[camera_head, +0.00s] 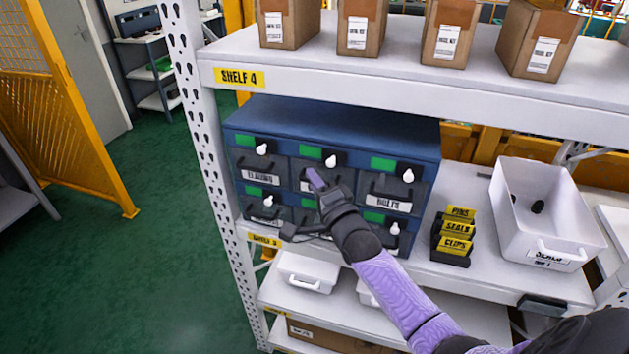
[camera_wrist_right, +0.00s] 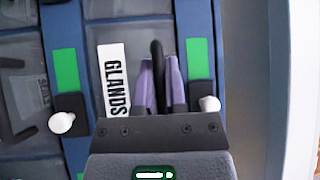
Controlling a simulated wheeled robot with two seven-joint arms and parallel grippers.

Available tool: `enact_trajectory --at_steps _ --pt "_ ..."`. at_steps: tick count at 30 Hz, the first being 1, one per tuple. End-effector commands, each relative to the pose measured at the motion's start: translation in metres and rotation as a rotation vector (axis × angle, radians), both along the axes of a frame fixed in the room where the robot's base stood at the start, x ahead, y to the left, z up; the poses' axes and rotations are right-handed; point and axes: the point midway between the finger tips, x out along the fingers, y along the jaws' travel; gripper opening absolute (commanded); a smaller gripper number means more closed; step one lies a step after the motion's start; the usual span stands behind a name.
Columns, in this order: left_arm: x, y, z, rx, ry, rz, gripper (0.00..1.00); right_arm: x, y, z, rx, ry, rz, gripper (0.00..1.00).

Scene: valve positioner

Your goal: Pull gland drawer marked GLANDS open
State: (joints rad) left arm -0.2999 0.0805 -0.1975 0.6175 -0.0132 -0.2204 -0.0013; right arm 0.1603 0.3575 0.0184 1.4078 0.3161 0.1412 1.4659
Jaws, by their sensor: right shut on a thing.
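The gland drawer (camera_head: 299,166) is the top middle one in a blue cabinet (camera_head: 340,124) under the SHELF 4 board. Its white GLANDS label (camera_wrist_right: 113,80) reads sideways in the right wrist view. My right gripper (camera_head: 316,180) reaches the drawer from the lower right. Its two purple fingers (camera_wrist_right: 160,85) lie on either side of the black handle (camera_wrist_right: 156,58) and are shut on it. The gripper covers part of the drawer front in the head view. The drawer front looks about level with its neighbours. My left gripper is not in view.
A BOLTS drawer (camera_head: 389,190) is just right, with more drawers left and below. White knobs (camera_wrist_right: 210,104) stick out beside the green patches. Yellow cards (camera_head: 456,230) and a white bin (camera_head: 550,220) stand right of the cabinet. Green floor (camera_head: 150,240) is open at left.

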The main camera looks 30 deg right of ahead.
Motion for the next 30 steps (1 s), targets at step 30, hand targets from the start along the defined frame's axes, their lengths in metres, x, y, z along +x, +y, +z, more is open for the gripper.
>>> enact_trajectory --at_steps 30 --pt "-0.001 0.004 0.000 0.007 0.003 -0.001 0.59 0.000 0.000 -0.001 0.000 0.002 0.000 0.00"
